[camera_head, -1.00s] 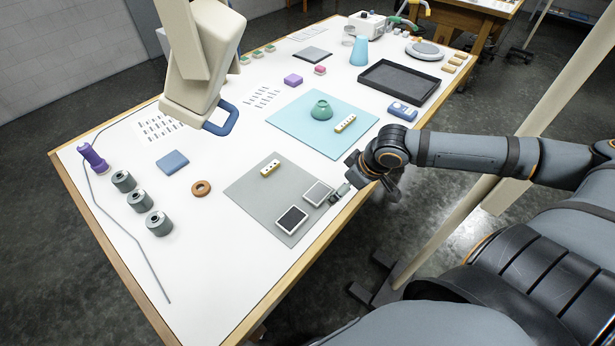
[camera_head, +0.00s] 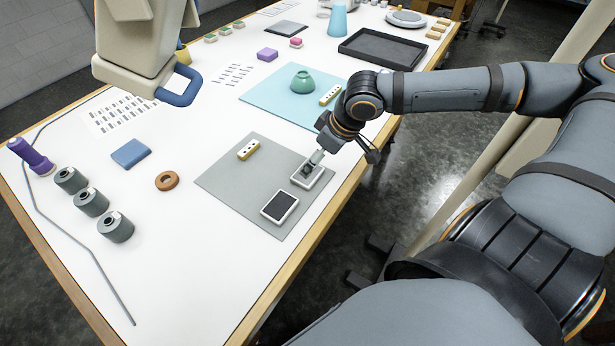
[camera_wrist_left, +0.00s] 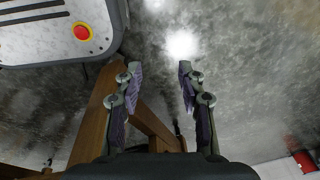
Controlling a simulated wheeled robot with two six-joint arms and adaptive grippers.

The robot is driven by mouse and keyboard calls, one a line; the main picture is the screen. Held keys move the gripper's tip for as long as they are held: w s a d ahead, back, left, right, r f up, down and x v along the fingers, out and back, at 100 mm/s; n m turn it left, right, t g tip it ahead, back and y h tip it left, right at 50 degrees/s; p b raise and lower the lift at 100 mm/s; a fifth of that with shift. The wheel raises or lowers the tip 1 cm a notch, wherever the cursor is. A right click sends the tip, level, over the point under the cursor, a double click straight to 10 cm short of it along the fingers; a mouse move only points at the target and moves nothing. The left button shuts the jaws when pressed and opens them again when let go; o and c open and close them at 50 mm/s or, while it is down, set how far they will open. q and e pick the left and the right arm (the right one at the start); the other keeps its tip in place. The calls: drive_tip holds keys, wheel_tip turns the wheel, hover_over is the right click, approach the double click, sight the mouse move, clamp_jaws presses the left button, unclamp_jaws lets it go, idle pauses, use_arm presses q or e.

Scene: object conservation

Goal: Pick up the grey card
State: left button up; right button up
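A small grey card in a white frame (camera_head: 318,181) lies on the right edge of the grey mat (camera_head: 236,191). My right gripper (camera_head: 307,170) reaches down onto it from the right and hides much of its face. The fingers are too small and overlapped to tell whether they grip it. A second white-framed card with a dark face (camera_head: 279,206) lies nearer on the mat. My left gripper (camera_wrist_left: 158,75) is open and empty in the left wrist view, with the floor beyond it; the head view does not show it.
Behind are a blue mat (camera_head: 262,98) with a green bowl (camera_head: 303,82) and a black tray (camera_head: 383,50). Grey spools (camera_head: 91,202), an orange ring (camera_head: 167,181) and a blue block (camera_head: 131,153) lie left.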

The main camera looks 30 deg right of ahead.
sight(311, 175)
drive_tip(key=shift+a+f+b, duration=0.1)
drive_tip(key=shift+f+b, duration=0.15)
drive_tip(key=shift+b, duration=0.15)
drive_tip(key=shift+f, duration=0.3)
drive_tip(key=b+x, duration=0.2)
drive_tip(key=x, duration=0.1)
drive_tip(key=shift+f, duration=0.4)
drive_tip(key=shift+w+a+f+b, duration=0.2)
drive_tip(key=shift+f+b, duration=0.1)
drive_tip(key=shift+f, duration=0.15)
use_arm(q)
drive_tip(key=f, duration=0.1)
drive_tip(key=s+f, duration=0.1)
drive_tip(key=f, duration=0.1)
drive_tip(key=s+f, duration=0.1)
drive_tip(key=shift+f, duration=0.3)
use_arm(e)
drive_tip(key=c, duration=1.1)
use_arm(q)
drive_tip(key=shift+s, duration=0.2)
use_arm(e)
drive_tip(key=shift+r, duration=0.1)
